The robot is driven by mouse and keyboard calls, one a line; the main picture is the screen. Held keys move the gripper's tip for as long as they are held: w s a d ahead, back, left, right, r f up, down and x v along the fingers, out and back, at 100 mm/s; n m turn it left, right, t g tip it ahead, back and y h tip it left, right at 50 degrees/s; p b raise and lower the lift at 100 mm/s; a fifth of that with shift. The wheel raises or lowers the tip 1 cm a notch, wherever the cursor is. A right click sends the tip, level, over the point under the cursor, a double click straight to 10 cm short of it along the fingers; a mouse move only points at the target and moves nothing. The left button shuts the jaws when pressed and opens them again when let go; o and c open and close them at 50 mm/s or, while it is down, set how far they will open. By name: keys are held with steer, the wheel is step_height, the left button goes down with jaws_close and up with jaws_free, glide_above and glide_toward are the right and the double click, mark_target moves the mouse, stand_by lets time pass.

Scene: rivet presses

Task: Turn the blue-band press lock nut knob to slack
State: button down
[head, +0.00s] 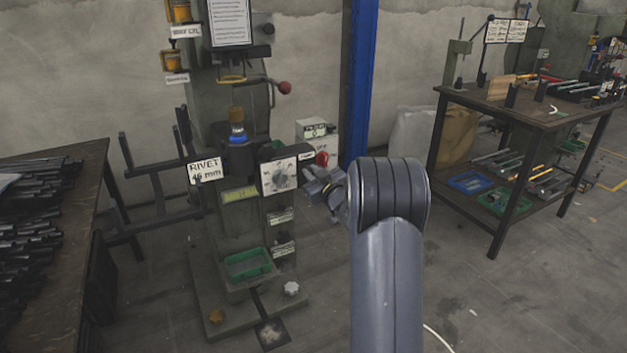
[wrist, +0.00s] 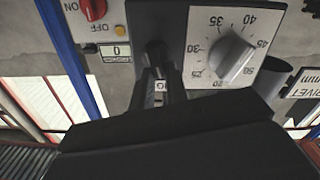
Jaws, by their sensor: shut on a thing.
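The press with the blue band (head: 237,133) stands left of centre in the head view. On its front is a dial box with a numbered white plate (head: 267,176) and a round grey dial knob (head: 282,178); the wrist view shows this dial knob (wrist: 232,59) upside down. My gripper (head: 311,184) is at the right side of the dial box. In the wrist view its narrow fingers (wrist: 159,82) are shut on a small dark knob (wrist: 156,54) beside the dial plate. The fingers hide much of that knob, so its turn angle cannot be read.
A switch box with a red knob (head: 321,158) stands close behind my gripper; its red knob (wrist: 94,9) shows at upper left in the wrist view. A blue post (head: 361,80) rises behind. A table of dark bars (head: 92,160) is left, a workbench (head: 540,116) right.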

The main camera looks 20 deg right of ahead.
steer(key=shift+a+f+n+b, duration=0.15)
steer(key=shift+f+n+b, duration=0.05)
steer(key=shift+n+b, duration=1.8)
steer(key=shift+a+f+n+b, duration=0.2)
steer(key=shift+n+b, duration=1.4)
steer(key=shift+n, duration=0.65)
steer(key=shift+a+f+n+b, duration=0.15)
steer(key=shift+f+n+b, duration=0.05)
steer(key=shift+n+b, duration=1.8)
steer(key=shift+n, duration=0.35)
steer(key=c, duration=1.4)
jaws_free()
